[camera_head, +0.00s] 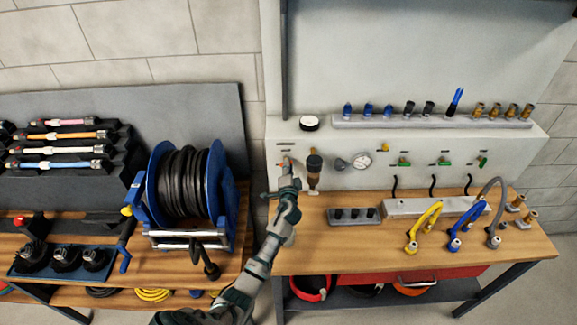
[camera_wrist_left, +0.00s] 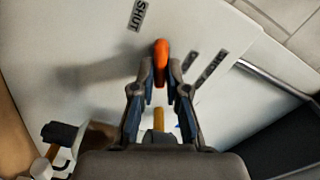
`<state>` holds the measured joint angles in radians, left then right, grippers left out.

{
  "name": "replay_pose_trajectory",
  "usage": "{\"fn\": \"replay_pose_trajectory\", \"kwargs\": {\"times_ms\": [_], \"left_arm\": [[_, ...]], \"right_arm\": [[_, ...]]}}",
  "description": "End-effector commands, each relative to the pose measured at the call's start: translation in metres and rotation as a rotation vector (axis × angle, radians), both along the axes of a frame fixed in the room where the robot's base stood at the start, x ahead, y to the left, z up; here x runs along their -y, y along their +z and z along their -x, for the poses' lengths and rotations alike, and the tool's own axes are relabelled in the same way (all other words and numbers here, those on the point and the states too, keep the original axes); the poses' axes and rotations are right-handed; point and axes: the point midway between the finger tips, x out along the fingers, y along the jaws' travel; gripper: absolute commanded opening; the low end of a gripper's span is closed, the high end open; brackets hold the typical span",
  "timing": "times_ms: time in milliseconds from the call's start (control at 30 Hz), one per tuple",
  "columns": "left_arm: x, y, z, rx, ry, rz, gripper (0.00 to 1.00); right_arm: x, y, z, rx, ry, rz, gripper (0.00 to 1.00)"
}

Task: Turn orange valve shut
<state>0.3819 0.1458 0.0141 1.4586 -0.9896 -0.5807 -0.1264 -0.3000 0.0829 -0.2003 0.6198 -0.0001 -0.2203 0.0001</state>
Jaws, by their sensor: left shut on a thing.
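The orange valve (camera_wrist_left: 161,60) shows in the left wrist view as an orange handle between my fingertips, with its far end sticking out beyond them. My left gripper (camera_wrist_left: 161,83) is shut on this handle, close to the white panel (camera_head: 325,179). In the head view my left gripper (camera_head: 287,170) reaches the panel's left end and hides most of the valve. A label reading SHUT (camera_wrist_left: 136,15) is on the panel, left of the handle's far end. Two more labels (camera_wrist_left: 208,67) lie to the right, too oblique to read. My right gripper is not in view.
A blue hose reel (camera_head: 158,185) stands close on the left. Yellow and blue hooked hoses (camera_head: 428,222) lie on the wooden bench (camera_head: 340,260).

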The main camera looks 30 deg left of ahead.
Motion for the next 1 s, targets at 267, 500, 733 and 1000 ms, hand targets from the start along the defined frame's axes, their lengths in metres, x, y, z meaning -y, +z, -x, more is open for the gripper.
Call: {"fn": "replay_pose_trajectory", "kwargs": {"times_ms": [267, 500, 733, 1000], "left_arm": [[-0.005, 0.01, -0.001, -0.101, 0.007, -0.195, 0.0], [-0.005, 0.009, -0.001, -0.164, 0.009, -0.299, 0.0], [-0.005, 0.008, -0.001, -0.192, 0.01, -0.344, 0.0], [-0.006, 0.008, -0.001, -0.199, 0.01, -0.355, 0.0]], "right_arm": [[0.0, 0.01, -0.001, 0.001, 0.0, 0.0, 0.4], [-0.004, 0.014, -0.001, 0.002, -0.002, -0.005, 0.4], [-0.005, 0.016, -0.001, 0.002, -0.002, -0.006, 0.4], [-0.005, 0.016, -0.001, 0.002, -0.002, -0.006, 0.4]]}}
